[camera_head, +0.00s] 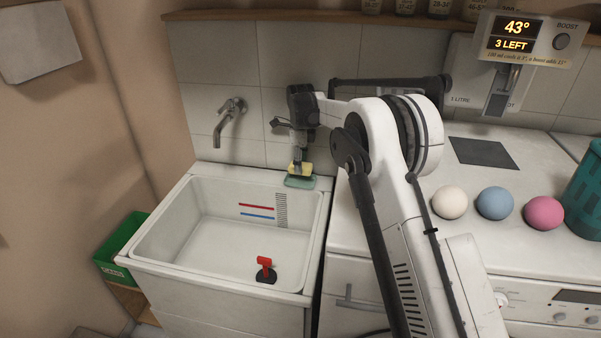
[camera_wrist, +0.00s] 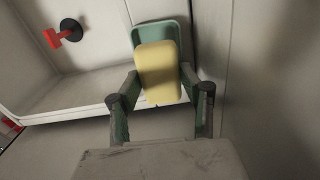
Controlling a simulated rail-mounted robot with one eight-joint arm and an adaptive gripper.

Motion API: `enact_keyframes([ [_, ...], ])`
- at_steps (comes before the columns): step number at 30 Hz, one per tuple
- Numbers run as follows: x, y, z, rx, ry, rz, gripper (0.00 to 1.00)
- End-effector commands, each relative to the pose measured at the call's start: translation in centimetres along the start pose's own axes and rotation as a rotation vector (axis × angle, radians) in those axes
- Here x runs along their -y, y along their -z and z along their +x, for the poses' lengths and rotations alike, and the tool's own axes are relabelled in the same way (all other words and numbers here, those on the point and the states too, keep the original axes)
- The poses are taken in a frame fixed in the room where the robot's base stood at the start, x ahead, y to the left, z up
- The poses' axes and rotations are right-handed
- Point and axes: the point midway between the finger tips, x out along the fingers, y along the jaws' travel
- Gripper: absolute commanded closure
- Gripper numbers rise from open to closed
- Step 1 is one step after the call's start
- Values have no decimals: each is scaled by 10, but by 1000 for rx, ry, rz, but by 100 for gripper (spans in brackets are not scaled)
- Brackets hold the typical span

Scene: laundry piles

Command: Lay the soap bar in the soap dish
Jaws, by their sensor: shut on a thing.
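The yellow soap bar (camera_head: 300,169) is held at the tips of my gripper (camera_head: 298,160), just over the soap dish. In the wrist view the soap bar (camera_wrist: 158,72) lies between the two fingers of my gripper (camera_wrist: 160,92). The soap dish (camera_head: 300,182) is a shallow green tray on the back right corner of the sink rim. In the wrist view the dish (camera_wrist: 168,30) shows behind the bar, which covers much of it. I cannot tell whether the bar touches the dish.
The white sink (camera_head: 220,225) has a red-handled plug (camera_head: 265,270) in its basin. A wall tap (camera_head: 230,120) is left of my gripper. White, blue and pink balls (camera_head: 495,202) sit on the white machine top at right. A green crate (camera_head: 122,248) stands left of the sink.

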Motion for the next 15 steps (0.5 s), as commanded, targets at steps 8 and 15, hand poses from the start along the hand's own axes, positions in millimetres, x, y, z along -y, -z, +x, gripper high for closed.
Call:
enact_keyframes([
  [8,0,0,33,0,0,0,94],
  [15,0,0,38,0,0,0,94],
])
